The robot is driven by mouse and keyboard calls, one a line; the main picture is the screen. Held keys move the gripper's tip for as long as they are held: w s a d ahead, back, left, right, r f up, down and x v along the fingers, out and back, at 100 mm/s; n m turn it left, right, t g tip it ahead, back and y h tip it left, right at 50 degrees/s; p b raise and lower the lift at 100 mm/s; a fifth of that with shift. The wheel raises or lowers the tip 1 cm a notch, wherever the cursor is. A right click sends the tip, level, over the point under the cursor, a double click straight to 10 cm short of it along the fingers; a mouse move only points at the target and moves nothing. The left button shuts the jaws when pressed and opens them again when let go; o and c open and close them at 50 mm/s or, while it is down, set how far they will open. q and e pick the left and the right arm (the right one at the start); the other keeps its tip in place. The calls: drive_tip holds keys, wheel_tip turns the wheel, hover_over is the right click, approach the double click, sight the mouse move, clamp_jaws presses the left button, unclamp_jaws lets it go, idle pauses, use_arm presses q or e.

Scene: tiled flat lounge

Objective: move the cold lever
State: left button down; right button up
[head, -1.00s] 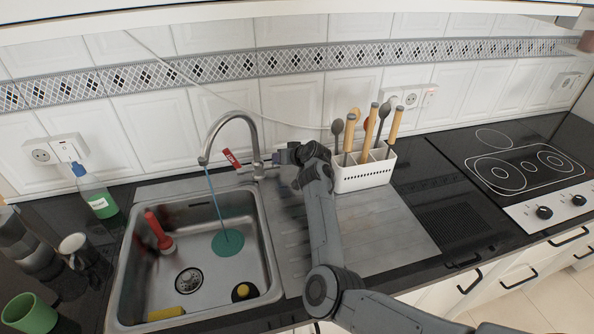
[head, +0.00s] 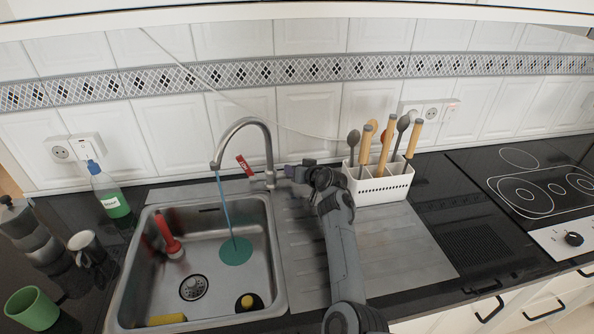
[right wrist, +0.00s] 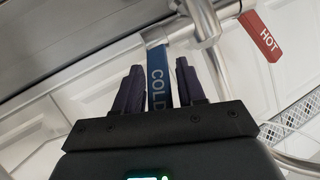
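The blue cold lever (right wrist: 158,75), marked COLD, points into the gap between the two fingers of my right gripper (right wrist: 160,90). The fingers stand apart on either side of it, and no firm contact shows. In the head view my right gripper (head: 290,172) is just right of the tap base and hides the cold lever. The steel tap (head: 268,150) arches over the sink, with blue water running from its spout. The red hot lever (head: 245,165) sticks up at its left and shows in the right wrist view (right wrist: 262,37). My left gripper is not in view.
The sink (head: 200,230) holds a red-handled plunger (head: 168,238), a yellow sponge (head: 167,319) and a small brush (head: 248,301). A white utensil holder (head: 380,184) stands close right of my right gripper. A soap bottle (head: 107,192) stands left.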

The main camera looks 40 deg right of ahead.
drive_tip(key=shift+o, duration=0.6)
drive_tip(key=shift+s, duration=0.1)
drive_tip(key=shift+s+r+p, duration=0.3)
drive_tip(key=shift+s+r, duration=0.05)
drive_tip(key=shift+s, duration=0.2)
drive_tip(key=p+v, duration=0.2)
drive_tip(key=v, duration=0.7)
drive_tip(key=shift+s, duration=0.2)
